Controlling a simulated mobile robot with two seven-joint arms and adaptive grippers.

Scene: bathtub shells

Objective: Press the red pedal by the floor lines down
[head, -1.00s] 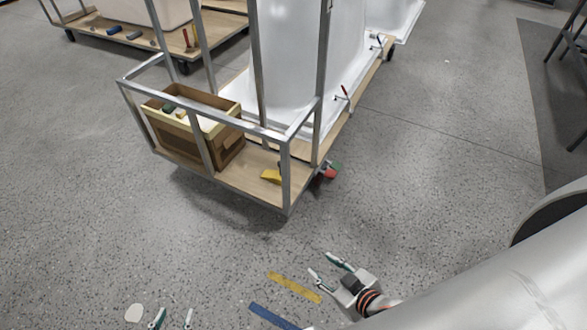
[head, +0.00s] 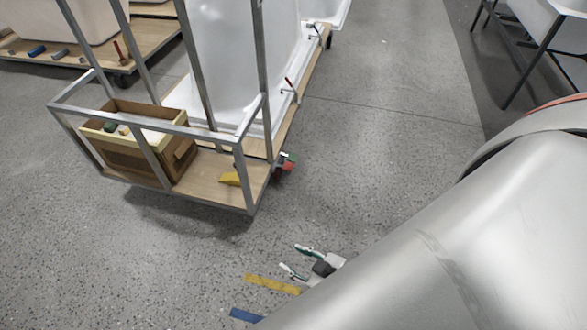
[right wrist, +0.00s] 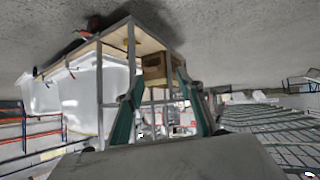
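The red pedal (head: 285,166) sits low at the right front corner of the metal-framed cart (head: 205,185), beside a green part. In the right wrist view, where the scene appears upside down, the red pedal (right wrist: 93,22) shows small near the top. My right gripper (head: 291,257) is open and empty, over the floor in front of the cart and clearly apart from the pedal. Its two teal fingers, spread apart, also show in the right wrist view (right wrist: 158,88). My left gripper is out of view. A yellow floor line (head: 270,284) and a blue floor line (head: 245,314) lie near the right gripper.
The cart carries a wooden box (head: 135,150), a yellow wedge (head: 230,179) and a white tub shell (head: 235,75). Another loaded cart (head: 75,62) stands at the back left. My right arm covers the lower right. Floor right of the cart is clear.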

